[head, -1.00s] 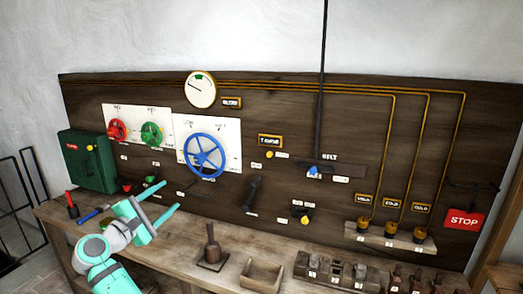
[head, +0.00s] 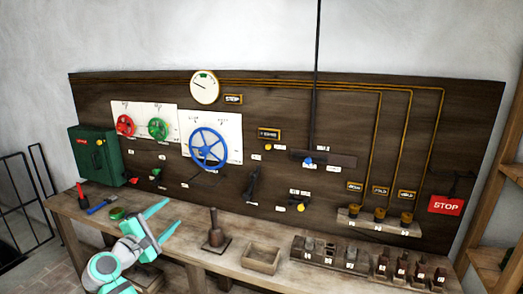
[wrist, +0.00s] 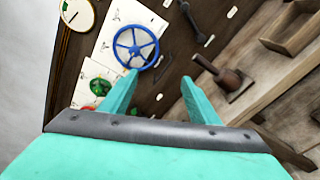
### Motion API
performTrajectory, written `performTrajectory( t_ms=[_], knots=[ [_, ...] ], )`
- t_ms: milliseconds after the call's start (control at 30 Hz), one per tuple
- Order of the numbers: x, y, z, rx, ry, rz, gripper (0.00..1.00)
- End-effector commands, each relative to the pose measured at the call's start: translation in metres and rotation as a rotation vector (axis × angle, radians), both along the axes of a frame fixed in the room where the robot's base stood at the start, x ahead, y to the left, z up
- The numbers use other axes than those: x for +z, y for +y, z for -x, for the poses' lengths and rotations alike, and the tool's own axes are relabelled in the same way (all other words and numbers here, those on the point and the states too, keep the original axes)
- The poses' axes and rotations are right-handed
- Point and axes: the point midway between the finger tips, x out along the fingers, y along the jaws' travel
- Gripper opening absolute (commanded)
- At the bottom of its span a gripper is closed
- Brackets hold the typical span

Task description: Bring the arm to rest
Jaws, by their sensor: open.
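My gripper (head: 163,220) is open and empty, with its two teal fingers spread apart. In the head view it is at the lower left, over the left part of the workbench (head: 215,259). In the wrist view (wrist: 158,92) its fingers point toward the dark control panel (wrist: 165,75), with the blue handwheel (wrist: 135,46) beyond the left finger. Nothing is between the fingers.
The bench carries a dark plunger-like tool (head: 214,236), a wooden tray (head: 261,257) and a row of numbered blocks (head: 330,255). A green box (head: 95,156) and red STOP sign (head: 446,205) flank the panel. Metal railings (head: 30,200) stand at left, shelves (head: 497,230) at right.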

Motion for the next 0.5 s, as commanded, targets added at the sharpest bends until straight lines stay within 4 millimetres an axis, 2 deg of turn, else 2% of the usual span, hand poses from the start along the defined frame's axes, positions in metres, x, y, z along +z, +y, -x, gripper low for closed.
performTrajectory(
  t_ms=[267,500],
  knots=[
    [-0.077,-0.007,0.013,0.072,0.056,-0.110,0.56],
    [-0.179,-0.021,0.048,0.154,0.129,-0.302,0.56]
  ],
)
